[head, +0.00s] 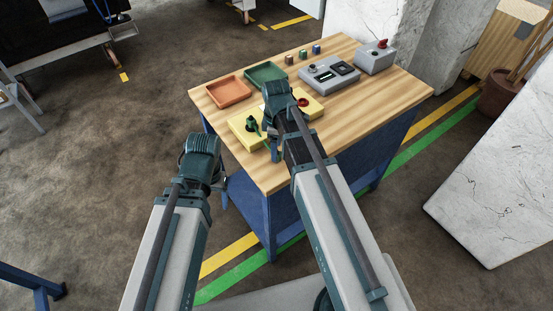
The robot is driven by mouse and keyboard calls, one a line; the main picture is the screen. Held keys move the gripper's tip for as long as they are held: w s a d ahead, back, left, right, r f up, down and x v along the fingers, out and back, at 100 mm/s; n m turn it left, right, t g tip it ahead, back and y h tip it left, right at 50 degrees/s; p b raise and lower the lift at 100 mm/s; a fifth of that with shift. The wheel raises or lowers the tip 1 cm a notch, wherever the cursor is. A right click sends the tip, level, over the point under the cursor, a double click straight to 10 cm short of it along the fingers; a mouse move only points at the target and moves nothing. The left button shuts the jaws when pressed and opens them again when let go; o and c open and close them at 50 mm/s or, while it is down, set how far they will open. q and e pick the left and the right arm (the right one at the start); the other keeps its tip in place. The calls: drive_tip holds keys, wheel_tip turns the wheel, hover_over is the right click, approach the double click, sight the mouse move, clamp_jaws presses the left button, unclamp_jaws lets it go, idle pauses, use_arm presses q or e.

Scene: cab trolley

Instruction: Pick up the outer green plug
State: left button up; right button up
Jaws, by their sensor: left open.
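A yellow block (239,130) lies on the wooden table top at its near left side. A dark green plug-like piece (251,123) stands on it, left of my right gripper (272,148). More green shows beside that gripper's fingers, but I cannot tell whether it is a second plug. My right gripper hangs over the block and hides part of it. Its fingers are too small and dark to judge. My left gripper (222,193) is open and empty, off the table's left edge, apart from the block and plug.
An orange tray (228,91) and a green tray (264,72) lie behind the block. The table's right front is clear.

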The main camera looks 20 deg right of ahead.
wheel_tip(320, 180, down, 4)
drive_tip(key=b, duration=0.3)
drive_tip(key=shift+a, duration=0.15)
drive_tip(key=shift+r, duration=0.1)
clamp_jaws()
